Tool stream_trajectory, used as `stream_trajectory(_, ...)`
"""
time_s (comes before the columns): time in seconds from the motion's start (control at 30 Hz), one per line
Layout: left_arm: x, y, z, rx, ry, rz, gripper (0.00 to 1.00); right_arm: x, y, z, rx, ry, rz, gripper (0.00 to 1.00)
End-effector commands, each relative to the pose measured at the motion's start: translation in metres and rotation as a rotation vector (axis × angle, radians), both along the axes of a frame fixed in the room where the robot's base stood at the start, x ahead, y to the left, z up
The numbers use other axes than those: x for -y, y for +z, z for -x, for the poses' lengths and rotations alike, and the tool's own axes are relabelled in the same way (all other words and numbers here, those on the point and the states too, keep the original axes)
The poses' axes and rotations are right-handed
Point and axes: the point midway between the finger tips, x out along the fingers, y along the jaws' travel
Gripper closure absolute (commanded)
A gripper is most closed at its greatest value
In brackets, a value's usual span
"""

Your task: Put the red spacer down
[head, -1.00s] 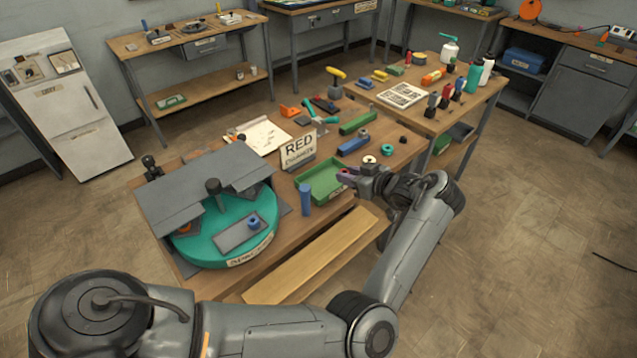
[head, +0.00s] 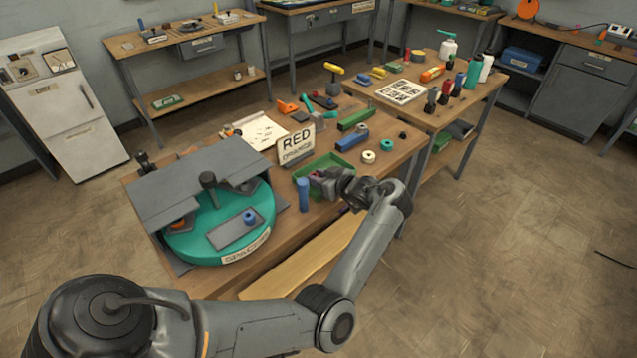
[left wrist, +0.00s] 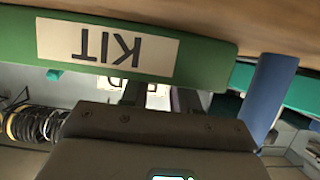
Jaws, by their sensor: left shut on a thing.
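My left gripper (head: 313,181) is over the green tray (head: 350,162) on the near edge of the workbench. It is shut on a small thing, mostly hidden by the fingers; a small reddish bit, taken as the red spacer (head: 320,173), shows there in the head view. The left wrist view shows the tray's side with an upside-down KIT label (left wrist: 108,50) close in front of the gripper; the spacer cannot be made out there. Whether the spacer touches the tray floor cannot be told. My right gripper is not in view.
A blue cylinder (head: 303,195) stands just left of the gripper. A RED sign (head: 296,145) stands behind the tray. A teal turntable (head: 190,245) is at the left. A white ring (head: 369,157) and teal ring (head: 386,145) lie right of the tray.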

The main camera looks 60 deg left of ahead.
Motion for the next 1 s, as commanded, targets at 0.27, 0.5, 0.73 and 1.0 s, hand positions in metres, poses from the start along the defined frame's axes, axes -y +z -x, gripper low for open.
stream_trajectory(0.27, 0.000, -0.011, 0.000, -0.001, 0.000, 0.000, 0.99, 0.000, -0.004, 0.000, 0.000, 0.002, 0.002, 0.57)
stream_trajectory(0.5, 0.000, -0.015, 0.000, -0.002, -0.001, 0.001, 0.99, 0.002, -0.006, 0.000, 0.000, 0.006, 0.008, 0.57)
stream_trajectory(0.73, 0.001, -0.025, 0.001, -0.003, -0.001, 0.006, 0.99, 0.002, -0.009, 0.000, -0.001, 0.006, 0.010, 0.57)
stream_trajectory(1.0, 0.002, -0.031, 0.002, -0.008, -0.001, 0.013, 0.57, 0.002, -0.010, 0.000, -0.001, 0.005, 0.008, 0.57)
